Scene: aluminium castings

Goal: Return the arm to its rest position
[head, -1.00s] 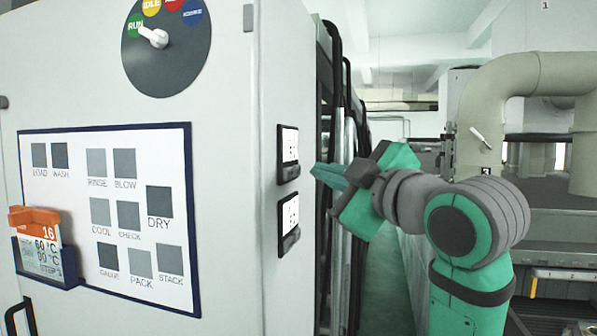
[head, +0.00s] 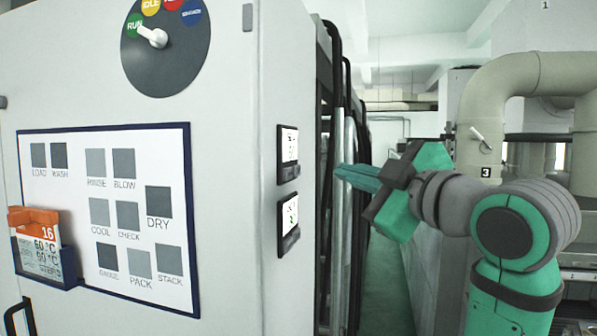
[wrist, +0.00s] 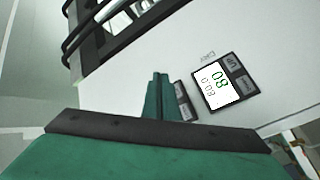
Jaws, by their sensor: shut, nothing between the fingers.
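My gripper (head: 345,173) is green, with its fingers together and nothing between them. In the head view it points left toward the side of the white cabinet (head: 230,200), with a gap between fingertips and cabinet. It also shows in the wrist view (wrist: 158,85). Two small display panels sit on the cabinet's side, an upper panel (head: 288,153) and a lower panel (head: 289,224). In the wrist view a display (wrist: 217,89) reads 80 in green; the fingers partly cover another panel (wrist: 182,101).
The cabinet front carries a dial (head: 165,45) with its pointer at RUN, a labelled board (head: 107,280) and an orange card (head: 38,222) in a holder. Dark hoses (head: 349,90) run behind the cabinet. A thick beige pipe (head: 480,110) stands behind my arm.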

